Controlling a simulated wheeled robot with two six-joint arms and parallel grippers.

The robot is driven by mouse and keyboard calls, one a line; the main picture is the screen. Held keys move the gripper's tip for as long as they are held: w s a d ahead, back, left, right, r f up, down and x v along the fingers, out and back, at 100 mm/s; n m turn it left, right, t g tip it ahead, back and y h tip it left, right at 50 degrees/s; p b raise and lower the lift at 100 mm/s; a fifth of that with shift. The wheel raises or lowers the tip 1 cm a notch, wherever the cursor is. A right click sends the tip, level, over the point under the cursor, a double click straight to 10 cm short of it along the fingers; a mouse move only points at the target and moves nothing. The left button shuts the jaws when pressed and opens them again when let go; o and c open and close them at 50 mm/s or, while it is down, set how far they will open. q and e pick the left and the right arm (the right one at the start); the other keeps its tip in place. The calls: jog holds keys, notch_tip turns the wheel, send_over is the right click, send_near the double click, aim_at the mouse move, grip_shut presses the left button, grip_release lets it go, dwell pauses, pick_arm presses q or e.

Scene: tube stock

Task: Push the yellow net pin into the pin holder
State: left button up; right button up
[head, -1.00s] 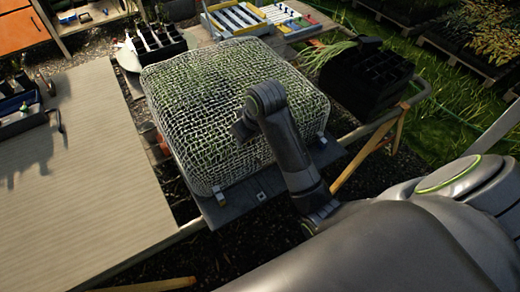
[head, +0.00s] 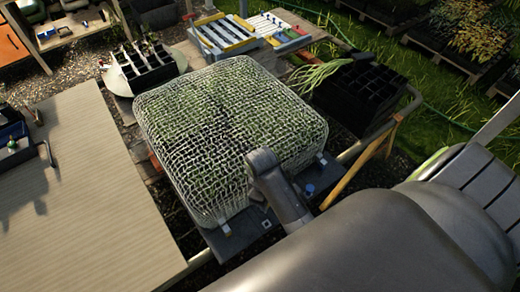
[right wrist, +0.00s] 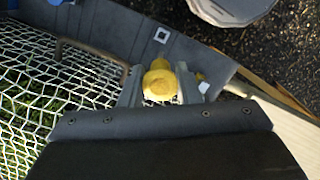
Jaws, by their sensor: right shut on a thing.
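The yellow net pin (right wrist: 158,83) sits between the fingers of my right gripper (right wrist: 158,92), which is shut on it in the right wrist view. A dark holder with a pale square outline (right wrist: 162,35) lies beyond the pin, apart from it in the picture. In the head view a similar square holder (head: 265,223) shows on the grey board at the net's front edge. A blue pin (head: 309,190) stands upright at the board's right end. My left gripper is not in view.
The white net (head: 230,125) covers a raised bed of green plants. A white clip (right wrist: 203,87) is close to the right finger. A black cell tray (head: 365,95) stands behind right.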

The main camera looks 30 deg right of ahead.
jog(key=shift+s+f, duration=0.15)
jog(key=shift+f, duration=0.05)
jog(key=shift+s+f, duration=0.4)
jog(key=shift+f, duration=0.7)
jog(key=shift+w+f+b, duration=0.2)
jog(key=shift+f+b, duration=0.25)
jog(key=shift+f, duration=2.45)
jog(key=shift+r+p, duration=0.15)
jog(key=shift+p, duration=0.3)
jog(key=shift+f, duration=1.15)
jog(key=shift+s+f+b, duration=0.1)
jog(key=shift+f+b, duration=1.25)
jog(key=shift+f, duration=0.9)
jog(key=o, duration=0.9)
